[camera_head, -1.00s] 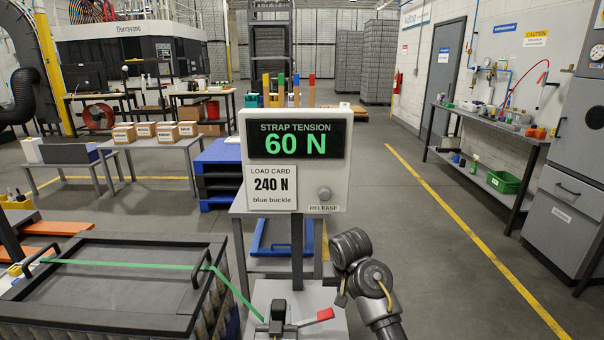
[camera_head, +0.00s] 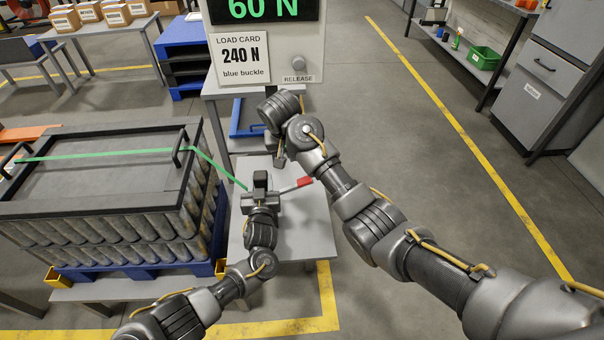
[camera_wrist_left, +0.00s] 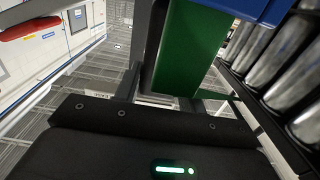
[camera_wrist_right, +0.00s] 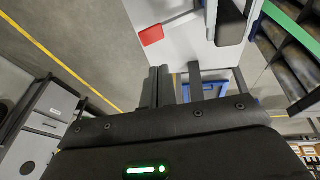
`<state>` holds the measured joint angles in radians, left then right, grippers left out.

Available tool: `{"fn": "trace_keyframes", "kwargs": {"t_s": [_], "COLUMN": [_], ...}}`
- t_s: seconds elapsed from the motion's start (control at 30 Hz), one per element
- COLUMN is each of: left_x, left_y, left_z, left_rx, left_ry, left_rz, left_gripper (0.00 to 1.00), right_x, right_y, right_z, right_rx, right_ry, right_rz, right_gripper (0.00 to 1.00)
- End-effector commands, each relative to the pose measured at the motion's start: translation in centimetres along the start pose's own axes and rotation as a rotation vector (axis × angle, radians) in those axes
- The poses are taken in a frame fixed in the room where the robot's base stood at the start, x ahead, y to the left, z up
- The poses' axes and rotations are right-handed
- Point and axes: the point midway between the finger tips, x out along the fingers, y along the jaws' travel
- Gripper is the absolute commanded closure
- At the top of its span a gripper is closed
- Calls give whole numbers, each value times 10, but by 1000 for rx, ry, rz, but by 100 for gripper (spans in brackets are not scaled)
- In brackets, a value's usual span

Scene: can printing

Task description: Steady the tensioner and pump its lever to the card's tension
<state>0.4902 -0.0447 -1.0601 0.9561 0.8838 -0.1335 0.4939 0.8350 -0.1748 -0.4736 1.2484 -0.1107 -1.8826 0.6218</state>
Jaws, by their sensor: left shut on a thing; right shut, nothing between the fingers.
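The tensioner (camera_head: 258,181) stands on a grey table, with a green strap (camera_head: 110,154) running into it. Its lever ends in a red grip (camera_head: 304,182), pointing right; the grip also shows in the right wrist view (camera_wrist_right: 151,35). My left gripper (camera_head: 262,208) is shut on the tensioner at its near side; its arm hides part of the body. In the left wrist view green strap (camera_wrist_left: 190,45) fills the upper middle. My right gripper (camera_head: 279,160) is shut and empty, just above and beyond the lever, apart from the red grip. The display (camera_head: 265,8) reads 60 N.
The load card (camera_head: 240,60) reads 240 N, blue buckle. A release knob (camera_head: 298,62) sits beside it. The strap crosses a dark lidded crate of cans (camera_head: 90,190) on a blue pallet, left of the table (camera_head: 310,235).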

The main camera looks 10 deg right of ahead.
Motion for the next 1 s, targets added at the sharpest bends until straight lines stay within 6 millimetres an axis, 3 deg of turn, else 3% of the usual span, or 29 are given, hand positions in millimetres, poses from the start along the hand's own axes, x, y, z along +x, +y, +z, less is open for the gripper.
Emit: {"fn": "trace_keyframes", "kwargs": {"t_s": [0.3, 0.5, 0.7, 1.0], "left_x": [0, 0, 0, 0], "left_y": [0, 0, 0, 0], "left_z": [0, 0, 0, -1], "left_rx": [0, -1, -1, 0], "left_ry": [0, 0, 1, 1], "left_rz": [0, 0, 0, 0], "left_gripper": [100, 100, 100, 100], "right_x": [66, 95, 108, 110], "right_y": [1, 7, 11, 11], "right_z": [0, 7, 10, 10], "right_rx": [-1, 0, -1, 0], "right_ry": [-2, -1, 1, 1], "right_rz": [3, 2, 1, 0], "right_gripper": [100, 100, 100, 100]}}
